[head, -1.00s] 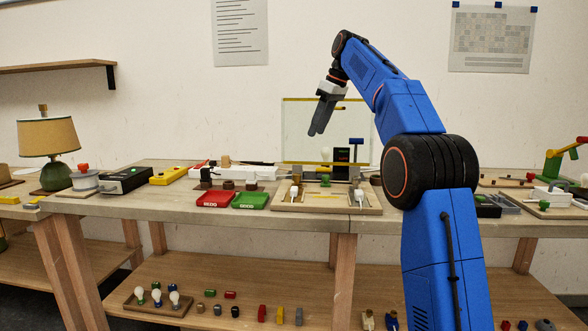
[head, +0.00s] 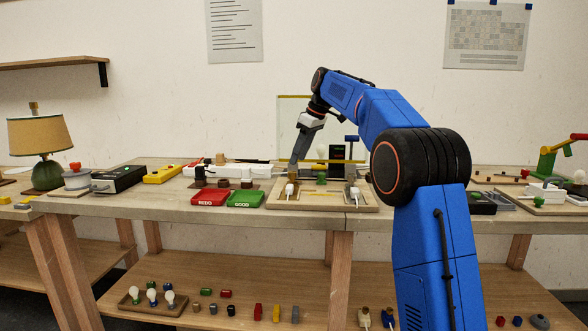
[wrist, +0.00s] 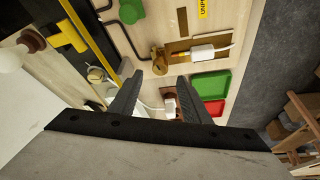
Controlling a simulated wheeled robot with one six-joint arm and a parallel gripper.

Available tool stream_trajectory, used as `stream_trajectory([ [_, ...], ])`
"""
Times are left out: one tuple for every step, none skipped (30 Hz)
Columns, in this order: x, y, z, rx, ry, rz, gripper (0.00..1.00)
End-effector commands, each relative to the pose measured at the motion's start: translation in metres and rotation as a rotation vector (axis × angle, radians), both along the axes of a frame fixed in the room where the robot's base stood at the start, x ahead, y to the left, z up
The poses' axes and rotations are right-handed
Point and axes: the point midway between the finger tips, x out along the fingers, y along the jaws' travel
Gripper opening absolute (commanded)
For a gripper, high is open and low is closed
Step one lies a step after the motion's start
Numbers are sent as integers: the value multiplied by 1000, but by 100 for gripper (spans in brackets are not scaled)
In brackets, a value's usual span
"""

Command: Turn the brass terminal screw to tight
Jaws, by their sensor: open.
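My gripper (head: 294,160) is open and points down over the left end of the wooden wiring board (head: 330,208) in the head view. In the wrist view my gripper (wrist: 160,79) shows two dark, empty fingers, apart. A small brass-coloured piece, seemingly the brass terminal screw (wrist: 158,61), lies just beyond and between the fingertips, with no clear contact. It is small and partly hidden below my gripper in the head view. A white plug-like piece (wrist: 203,52) sits beside it on the board. The screw's marking or turn angle cannot be made out.
A green knob (head: 321,179) stands mid-board, and another white piece (head: 355,194) lies at its right. A red REDO tray (head: 210,197) and green GOOD tray (head: 245,198) lie left of the board. A clear panel with a yellow edge (head: 290,97) stands behind.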

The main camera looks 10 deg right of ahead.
Motion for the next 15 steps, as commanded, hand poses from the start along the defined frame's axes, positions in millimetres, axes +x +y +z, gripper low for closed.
stream_trajectory([
  [2,3,-9,0,2,1,43],
  [3,5,-13,0,2,1,43],
  [5,7,-19,0,2,1,43],
  [6,8,-23,0,1,0,43],
  [7,9,-27,0,2,1,43],
  [8,11,-32,0,1,0,43],
  [9,12,-35,1,1,0,43],
  [10,13,-38,1,1,0,43],
  [11,14,-42,0,1,0,43],
  [11,15,-44,1,1,0,43],
  [12,15,-46,1,1,0,43],
  [13,16,-48,0,0,0,43],
  [13,16,-49,0,0,0,43],
  [13,16,-50,0,0,0,43],
  [14,17,-51,0,0,0,43],
])
